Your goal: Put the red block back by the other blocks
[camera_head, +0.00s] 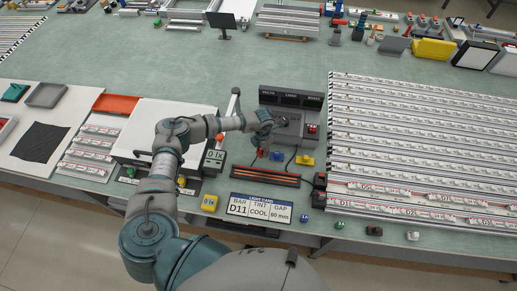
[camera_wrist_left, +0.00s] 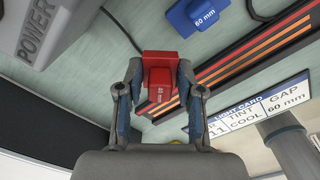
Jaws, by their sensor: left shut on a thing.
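My left gripper (camera_head: 263,146) is shut on the red block (camera_head: 262,153), with a finger on each side of it. The yellow block (camera_head: 305,160) lies further right. My right gripper is not in view.
A grey power box (camera_head: 268,97) stands behind the blocks, with dark cables running in front. A light card (camera_head: 262,208) reading D11, COOL, 60 mm lies nearer me. A white-topped box (camera_head: 150,115) is on the left, long bar rows (camera_head: 425,140) on the right.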

